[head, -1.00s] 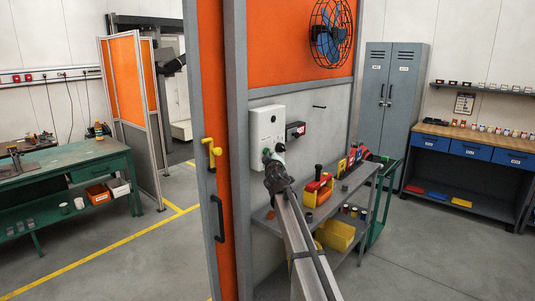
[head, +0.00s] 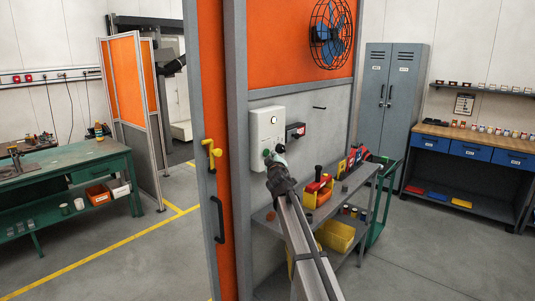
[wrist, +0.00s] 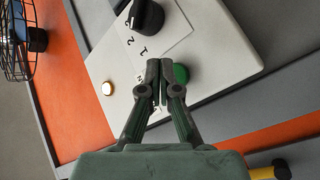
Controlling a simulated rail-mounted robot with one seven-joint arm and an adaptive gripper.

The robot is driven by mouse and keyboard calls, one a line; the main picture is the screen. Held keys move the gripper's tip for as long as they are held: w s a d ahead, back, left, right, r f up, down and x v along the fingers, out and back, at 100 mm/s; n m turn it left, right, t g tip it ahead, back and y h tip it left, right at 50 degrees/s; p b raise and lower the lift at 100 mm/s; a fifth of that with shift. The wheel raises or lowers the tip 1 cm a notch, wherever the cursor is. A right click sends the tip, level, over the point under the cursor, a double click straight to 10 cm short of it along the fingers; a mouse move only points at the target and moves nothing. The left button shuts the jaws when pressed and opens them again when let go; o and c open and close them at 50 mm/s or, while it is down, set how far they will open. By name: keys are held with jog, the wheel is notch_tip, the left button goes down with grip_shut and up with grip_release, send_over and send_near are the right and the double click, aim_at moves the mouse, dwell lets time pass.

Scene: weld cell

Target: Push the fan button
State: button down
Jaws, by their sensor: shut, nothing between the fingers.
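A pale control box (head: 265,122) is mounted on the grey wall panel below the fan (head: 331,34). In the wrist view its face (wrist: 215,50) carries a green button (wrist: 182,74), a black rotary knob (wrist: 147,14) with numbers beside it, and a small pale round lamp or button (wrist: 107,89). My gripper (wrist: 160,68) is shut and empty, its fingertips in front of the box face just left of the green button and partly over its edge. I cannot tell whether they touch it. In the head view my gripper (head: 273,157) is at the lower part of the box.
A small dark box with a red face (head: 296,130) is right of the control box. A shelf cart (head: 345,190) with a red-and-yellow caddy (head: 317,192) and a yellow bin (head: 336,236) stands below.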

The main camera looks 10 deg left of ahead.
jog(key=shift+d, duration=0.1)
jog(key=s+d+p, duration=0.2)
jog(key=d, duration=0.1)
jog(key=s+d+p, duration=0.1)
jog(key=d, duration=0.1)
jog(key=shift+p, duration=0.3)
dwell(0.5)
